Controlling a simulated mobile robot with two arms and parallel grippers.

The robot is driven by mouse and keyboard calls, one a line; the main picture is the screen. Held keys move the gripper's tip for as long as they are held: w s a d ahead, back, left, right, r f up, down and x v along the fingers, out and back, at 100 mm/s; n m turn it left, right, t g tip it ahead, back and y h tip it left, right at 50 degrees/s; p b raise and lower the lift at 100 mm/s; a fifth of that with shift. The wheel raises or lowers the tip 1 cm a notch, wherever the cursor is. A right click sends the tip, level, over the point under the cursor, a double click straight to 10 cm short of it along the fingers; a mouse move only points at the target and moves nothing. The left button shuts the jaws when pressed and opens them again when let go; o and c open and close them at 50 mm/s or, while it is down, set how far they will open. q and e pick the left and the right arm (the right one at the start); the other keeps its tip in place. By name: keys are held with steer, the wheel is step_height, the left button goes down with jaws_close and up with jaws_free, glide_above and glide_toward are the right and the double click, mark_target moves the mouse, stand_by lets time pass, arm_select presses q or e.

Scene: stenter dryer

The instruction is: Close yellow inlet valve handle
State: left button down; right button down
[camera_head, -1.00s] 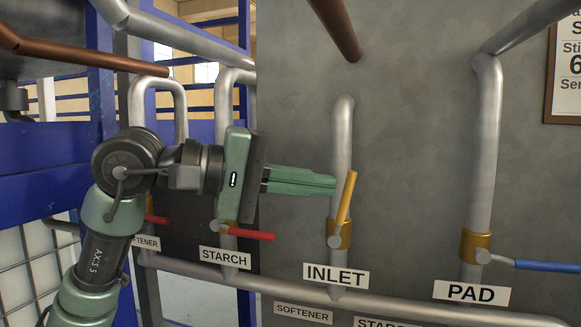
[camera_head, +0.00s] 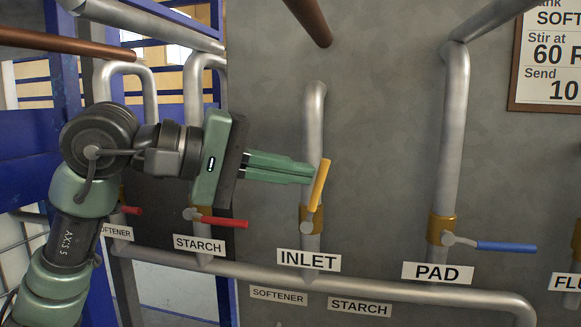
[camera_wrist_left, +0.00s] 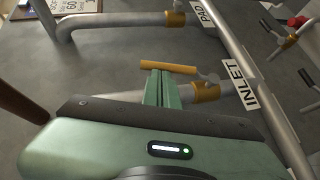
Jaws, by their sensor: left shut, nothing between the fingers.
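The yellow inlet valve handle (camera_head: 318,185) stands nearly upright, leaning slightly right, on the brass valve body (camera_head: 311,219) of the vertical inlet pipe, above the INLET label (camera_head: 309,260). My left gripper (camera_head: 312,173) is shut and empty, pointing right. Its fingertips are at the left side of the handle's upper half and look close to touching; actual contact cannot be told. In the left wrist view the shut fingers (camera_wrist_left: 160,76) end right by the yellow handle (camera_wrist_left: 168,67). My right gripper is in neither view.
Red-handled STARCH (camera_head: 222,222) and SOFTENER (camera_head: 131,210) valves sit to the left, below my left arm. A blue PAD handle (camera_head: 506,247) points right. A horizontal pipe (camera_head: 400,293) runs below. A brown pipe (camera_head: 309,22) comes down above. Wall space between INLET and PAD is clear.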

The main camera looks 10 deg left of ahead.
mark_target(326, 173)
arm_select(q)
steer(key=d+y+p, duration=0.1)
steer(key=d+m+y+p, duration=0.1)
steer(key=p, duration=0.1)
steer(key=d+g+y+p, duration=0.1)
steer(key=shift+s+d+r+m+p, duration=0.1)
steer(key=shift+d+r+m+p, duration=0.15)
steer(key=shift+d+m+p, duration=0.15)
steer(key=shift+d+f+y, duration=0.2)
steer(key=shift+d+y, duration=0.1)
steer(key=shift+y, duration=0.3)
steer(key=d+f+y+b, duration=0.1)
steer(key=d+f+b, duration=0.3)
steer(key=d+f, duration=0.1)
steer(key=shift+d+f+m, duration=0.15)
steer(key=shift+d+m, duration=0.05)
steer(key=shift+m, duration=0.2)
